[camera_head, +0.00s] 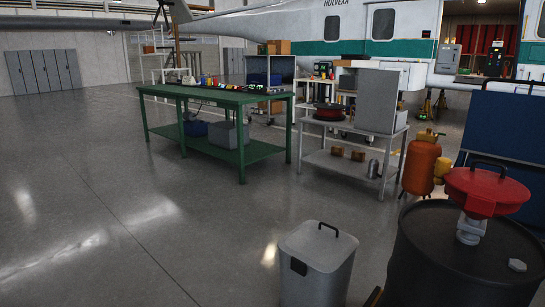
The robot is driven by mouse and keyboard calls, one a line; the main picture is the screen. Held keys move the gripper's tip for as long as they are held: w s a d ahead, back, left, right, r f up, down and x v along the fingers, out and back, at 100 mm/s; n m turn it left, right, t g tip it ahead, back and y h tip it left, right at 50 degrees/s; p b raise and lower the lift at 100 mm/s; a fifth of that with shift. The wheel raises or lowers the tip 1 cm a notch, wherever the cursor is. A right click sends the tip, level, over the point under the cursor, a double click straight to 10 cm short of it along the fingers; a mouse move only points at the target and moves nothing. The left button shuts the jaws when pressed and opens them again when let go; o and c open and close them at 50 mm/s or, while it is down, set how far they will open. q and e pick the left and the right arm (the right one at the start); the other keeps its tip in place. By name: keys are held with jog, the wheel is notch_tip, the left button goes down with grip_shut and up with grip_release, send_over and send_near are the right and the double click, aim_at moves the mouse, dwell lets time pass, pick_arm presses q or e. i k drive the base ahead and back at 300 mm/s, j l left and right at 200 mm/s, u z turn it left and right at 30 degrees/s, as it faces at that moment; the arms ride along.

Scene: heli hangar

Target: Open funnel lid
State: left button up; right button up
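A red funnel (468,201) sits on top of a black drum (430,254) at the right edge. Its red lid (510,191) has a black handle (489,165) on top and appears closed on the funnel. A grey spout fitting (470,228) joins the funnel to the drum top. A small grey cap (517,265) is on the drum top, to the right of the spout. Neither of my grippers shows in this view.
A grey lidded bin (318,262) stands left of the drum. An orange gas cylinder (420,167) is behind the drum, near a grey metal table (330,162). A green workbench (235,98) stands farther back. The floor at left is clear.

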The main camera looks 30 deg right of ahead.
aim_at(481, 183)
jog(key=i+j, duration=0.2)
jog(key=i, duration=0.25)
jog(key=i+j+z, duration=0.1)
jog(key=i, duration=0.3)
jog(key=i+j, duration=0.25)
jog(key=i, duration=0.2)
jog(key=i+z, duration=0.15)
jog(key=z, duration=0.25)
jog(key=i+z, duration=0.15)
jog(key=z, duration=0.3)
jog(key=i+j+z, duration=0.1)
jog(key=z, duration=0.3)
jog(key=i+j+z, duration=0.1)
jog(key=z, duration=0.35)
jog(key=i+j+z, duration=0.1)
jog(key=z, duration=0.3)
jog(key=j+z, duration=0.1)
jog(key=z, duration=0.3)
jog(key=i+j+z, duration=0.1)
jog(key=z, duration=0.3)
jog(key=j+z, duration=0.2)
jog(key=z, duration=0.2)
